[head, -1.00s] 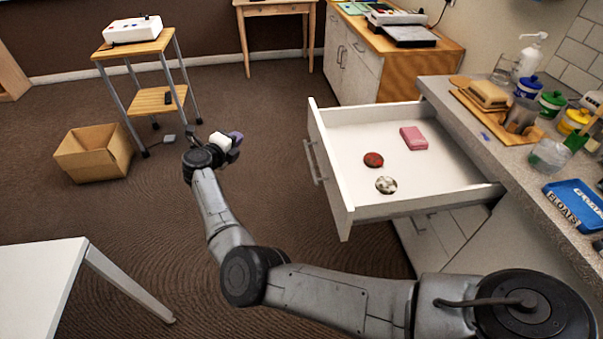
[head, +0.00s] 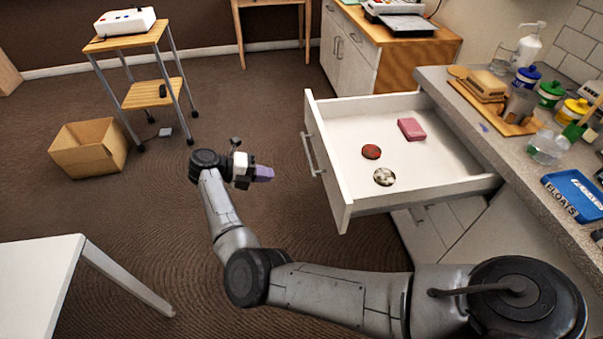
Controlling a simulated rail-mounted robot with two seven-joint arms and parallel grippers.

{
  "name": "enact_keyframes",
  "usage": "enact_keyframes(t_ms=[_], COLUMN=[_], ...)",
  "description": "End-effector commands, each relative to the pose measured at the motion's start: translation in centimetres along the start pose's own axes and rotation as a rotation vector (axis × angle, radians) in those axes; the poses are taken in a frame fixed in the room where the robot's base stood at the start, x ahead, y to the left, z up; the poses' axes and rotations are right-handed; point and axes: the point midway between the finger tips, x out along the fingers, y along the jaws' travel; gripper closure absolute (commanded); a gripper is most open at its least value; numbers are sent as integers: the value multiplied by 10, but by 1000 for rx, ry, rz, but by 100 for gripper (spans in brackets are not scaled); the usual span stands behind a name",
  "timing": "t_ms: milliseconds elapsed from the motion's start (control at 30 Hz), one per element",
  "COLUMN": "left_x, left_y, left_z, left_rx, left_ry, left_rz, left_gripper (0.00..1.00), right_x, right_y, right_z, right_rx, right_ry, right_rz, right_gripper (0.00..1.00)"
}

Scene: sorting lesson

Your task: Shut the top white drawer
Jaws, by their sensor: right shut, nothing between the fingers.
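The top white drawer (head: 350,206) is pulled far out from under the grey counter. Its front panel faces left and carries a bar handle (head: 312,155). A pink block (head: 411,129), a dark red disc (head: 371,152) and a mottled round piece (head: 384,177) lie inside it. My right gripper (head: 265,174) is shut and empty, with purple fingertips. It points right, towards the drawer front, with a gap between them. My left gripper is not in view.
The grey counter (head: 446,88) holds a wooden board, jars and a blue tray (head: 577,193). A cardboard box (head: 88,148) and a wooden trolley (head: 150,94) stand on the left. A white table (head: 38,275) is at lower left. Carpet between gripper and drawer is clear.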

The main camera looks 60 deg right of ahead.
Motion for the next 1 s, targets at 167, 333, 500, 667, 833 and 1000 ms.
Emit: enact_keyframes(t_ms=[167, 333, 500, 667, 833, 1000], left_x=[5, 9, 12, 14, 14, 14], left_y=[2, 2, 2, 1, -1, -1], left_z=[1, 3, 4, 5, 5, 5], left_rx=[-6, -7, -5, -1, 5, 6], left_ry=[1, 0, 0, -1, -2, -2], left_rz=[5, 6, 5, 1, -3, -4], left_gripper=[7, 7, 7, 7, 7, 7], right_x=[38, 67, 85, 95, 100, 100], right_y=[2, 1, -10, -17, -21, -22], right_z=[-1, 0, 0, 0, 0, 0], right_rx=[2, 3, 3, 2, 0, 0], right_ry=[2, 1, 0, -1, -1, -1], right_rz=[-2, -2, 0, 0, -1, -1], right_gripper=[100, 100, 100, 100, 100, 100])
